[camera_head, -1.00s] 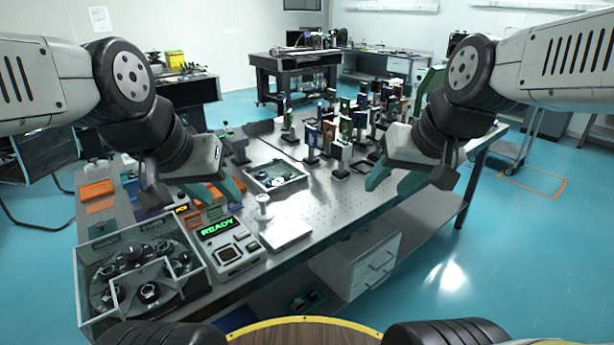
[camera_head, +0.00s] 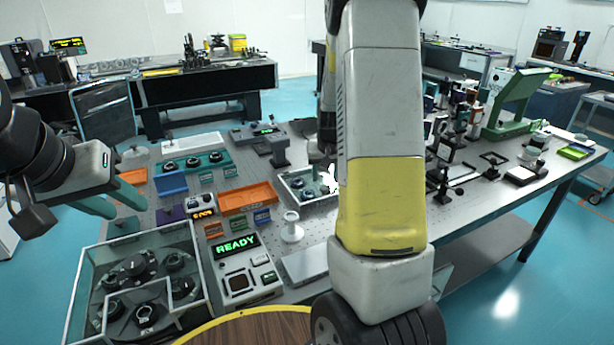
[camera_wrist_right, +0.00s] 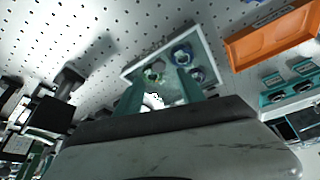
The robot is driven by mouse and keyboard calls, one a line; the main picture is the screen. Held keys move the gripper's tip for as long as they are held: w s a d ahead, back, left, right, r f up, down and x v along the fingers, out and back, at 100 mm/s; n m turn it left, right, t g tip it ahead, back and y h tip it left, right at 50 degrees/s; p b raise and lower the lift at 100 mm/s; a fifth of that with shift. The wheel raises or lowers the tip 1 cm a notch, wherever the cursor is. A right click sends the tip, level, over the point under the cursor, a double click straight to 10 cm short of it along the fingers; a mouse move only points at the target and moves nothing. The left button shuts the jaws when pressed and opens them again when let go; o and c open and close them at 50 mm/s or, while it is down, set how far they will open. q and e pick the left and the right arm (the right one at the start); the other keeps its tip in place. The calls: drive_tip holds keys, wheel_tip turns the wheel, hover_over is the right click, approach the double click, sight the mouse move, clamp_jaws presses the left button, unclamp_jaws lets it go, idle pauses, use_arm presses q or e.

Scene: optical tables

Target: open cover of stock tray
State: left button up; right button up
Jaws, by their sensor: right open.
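The stock tray (camera_head: 291,191) is a shallow light-rimmed tray on the perforated table, left of my raised right arm. It holds small dark round parts, and a white shape (camera_head: 328,180) shows at its right side. In the right wrist view the tray (camera_wrist_right: 150,58) lies just beyond my right gripper (camera_wrist_right: 161,86). Its green fingers are apart, with the white shape (camera_wrist_right: 152,101) between them; contact cannot be told. My right fingers are hidden behind the arm in the head view. My left gripper (camera_head: 126,208) has its fingers apart and empty, above the left table side.
An orange tray (camera_head: 247,197) lies left of the stock tray. A READY box (camera_head: 240,283), a white stand (camera_head: 291,232) and a clear-walled case (camera_head: 72,292) stand in front. Optic mounts (camera_head: 445,165) and a green frame (camera_head: 512,105) stand to the right.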

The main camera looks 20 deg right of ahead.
sight(324, 188)
drive_tip(key=x, duration=0.5)
drive_tip(key=shift+w+d+f, duration=0.1)
drive_tip(key=shift+f, duration=0.25)
clamp_jaws()
idle(1.1)
